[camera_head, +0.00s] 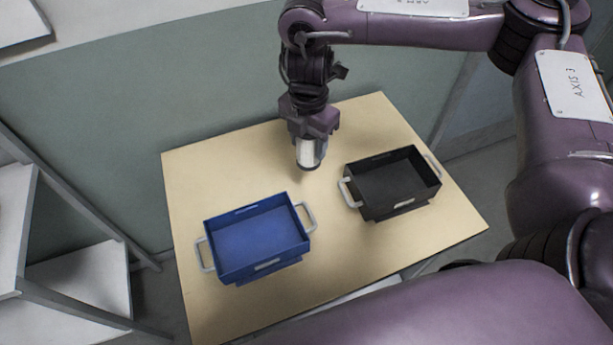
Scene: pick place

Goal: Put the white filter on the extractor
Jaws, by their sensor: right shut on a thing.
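My right gripper (312,140) points down over the back middle of the table and is shut on a small white cylindrical thing (309,152) with a greyish lower end. It matches the white filter in colour, but it is too small in the picture to be sure. It is roughly upright, between and behind the two crates; I cannot tell whether its lower end touches the table. I see nothing that I can clearly make out as an extractor. My left gripper is not in view.
A blue crate (292,248) with grey handles stands front left on the light wooden table (200,165). A black crate (400,207) with grey handles stands at the right. Both look empty. The table's back left is clear. White shelving (85,275) stands at the far left.

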